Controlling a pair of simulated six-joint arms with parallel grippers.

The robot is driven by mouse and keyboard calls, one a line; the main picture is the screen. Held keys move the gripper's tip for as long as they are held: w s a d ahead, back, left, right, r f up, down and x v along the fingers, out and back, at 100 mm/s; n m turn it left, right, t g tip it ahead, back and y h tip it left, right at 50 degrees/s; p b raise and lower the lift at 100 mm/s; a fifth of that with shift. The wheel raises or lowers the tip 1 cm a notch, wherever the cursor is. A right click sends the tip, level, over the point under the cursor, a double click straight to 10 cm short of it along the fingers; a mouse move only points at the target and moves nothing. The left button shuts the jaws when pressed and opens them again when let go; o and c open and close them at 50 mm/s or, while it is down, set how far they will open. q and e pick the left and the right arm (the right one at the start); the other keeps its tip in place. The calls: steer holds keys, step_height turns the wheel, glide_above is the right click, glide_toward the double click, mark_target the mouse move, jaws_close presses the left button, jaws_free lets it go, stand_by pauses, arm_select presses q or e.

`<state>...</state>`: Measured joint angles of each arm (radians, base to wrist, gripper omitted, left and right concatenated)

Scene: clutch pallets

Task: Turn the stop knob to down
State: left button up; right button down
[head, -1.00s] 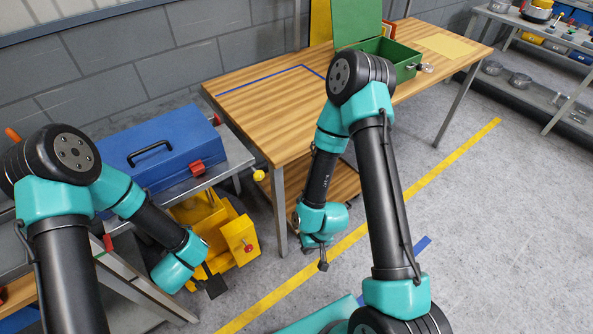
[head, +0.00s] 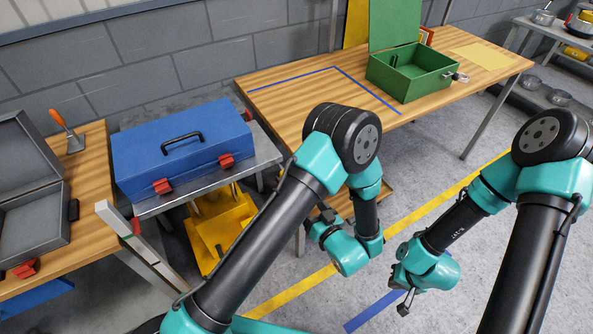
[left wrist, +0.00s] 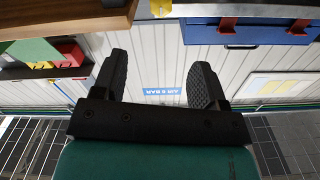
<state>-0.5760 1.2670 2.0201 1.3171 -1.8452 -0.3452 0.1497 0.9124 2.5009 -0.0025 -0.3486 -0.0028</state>
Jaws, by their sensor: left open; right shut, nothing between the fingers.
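I cannot pick out a stop knob for certain in either current view. A yellow wheeled-looking unit (head: 222,232) stands low beneath the metal table in the head view, partly hidden by the tabletop and my left arm. My left gripper (head: 325,214) is folded back near the wooden table's front leg, mostly behind its own arm. In the left wrist view the left gripper (left wrist: 158,78) has its two dark fingers wide apart with nothing between them. My right gripper (head: 405,304) is shut and empty, pointing down above the floor at the lower right.
A blue toolbox (head: 182,150) sits on a metal table. A wooden table (head: 290,106) holds an open green box (head: 412,74). Grey floor (head: 440,150) is clear at right.

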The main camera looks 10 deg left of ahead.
arm_select(q)
steer(key=shift+a, duration=0.2)
steer(key=x, duration=1.7)
steer(key=shift+w+a, duration=0.1)
steer(key=shift+c, duration=0.3)
steer(key=c, duration=0.9)
steer(key=shift+o, duration=0.2)
